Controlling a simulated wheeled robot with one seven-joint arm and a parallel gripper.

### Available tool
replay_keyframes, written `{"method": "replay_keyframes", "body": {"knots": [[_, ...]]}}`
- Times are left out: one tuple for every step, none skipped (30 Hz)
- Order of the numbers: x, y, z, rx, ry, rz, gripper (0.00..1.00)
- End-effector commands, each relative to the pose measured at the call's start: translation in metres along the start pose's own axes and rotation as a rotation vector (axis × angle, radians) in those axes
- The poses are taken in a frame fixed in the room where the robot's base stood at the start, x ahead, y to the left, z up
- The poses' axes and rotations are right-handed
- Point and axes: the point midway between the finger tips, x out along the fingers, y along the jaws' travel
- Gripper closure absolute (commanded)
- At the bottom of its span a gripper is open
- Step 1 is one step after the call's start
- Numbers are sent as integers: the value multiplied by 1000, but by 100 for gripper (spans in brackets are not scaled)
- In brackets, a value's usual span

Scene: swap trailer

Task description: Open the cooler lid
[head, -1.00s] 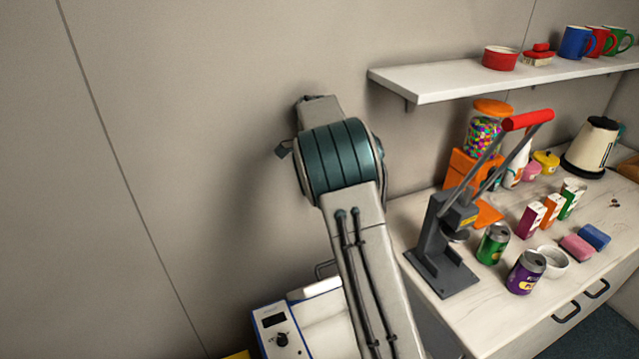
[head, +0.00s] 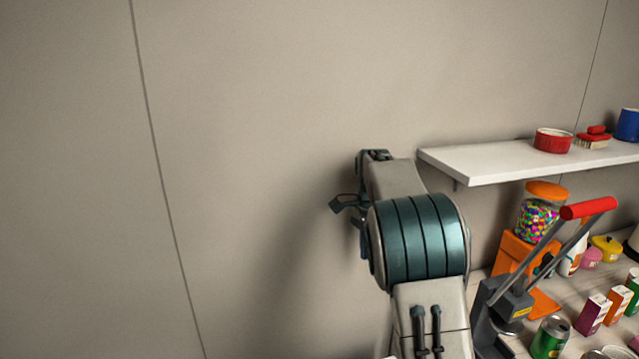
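No cooler or cooler lid shows in the current head view. My arm rises from the bottom right of centre in front of the wall. Dark parts at its far end, on the left side, appear to be my gripper (head: 348,204). The rest of it is hidden behind my arm's teal-banded joint. I cannot tell whether its fingers are apart, and I see nothing held.
Below, a crowded counter has a red-handled press (head: 500,312), a candy dispenser (head: 538,217) and a green can (head: 550,338). The left wall is bare.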

Motion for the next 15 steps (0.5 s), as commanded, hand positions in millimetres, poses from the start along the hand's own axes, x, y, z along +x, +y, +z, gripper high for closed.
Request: {"method": "replay_keyframes", "body": {"knots": [[-7, 12, 2, -33, -5, -19, 67], [-10, 18, 2, -57, -6, -30, 67], [-13, 27, 4, -88, -7, -43, 67], [-16, 33, 5, -111, -6, -54, 67], [-18, 40, 7, -136, -5, -65, 67], [-21, 48, 9, -169, -4, -77, 67], [-23, 54, 11, -194, -2, -88, 67], [-24, 61, 12, -218, -1, -97, 67], [-26, 70, 15, -251, 3, -111, 67], [-27, 76, 17, -275, 5, -120, 67], [-28, 83, 19, -301, 9, -130, 67], [-30, 92, 22, -335, 15, -142, 67], [-30, 98, 24, -361, 20, -150, 67], [-31, 105, 27, -386, 26, -160, 67], [-31, 114, 30, -420, 33, -171, 67]]}}
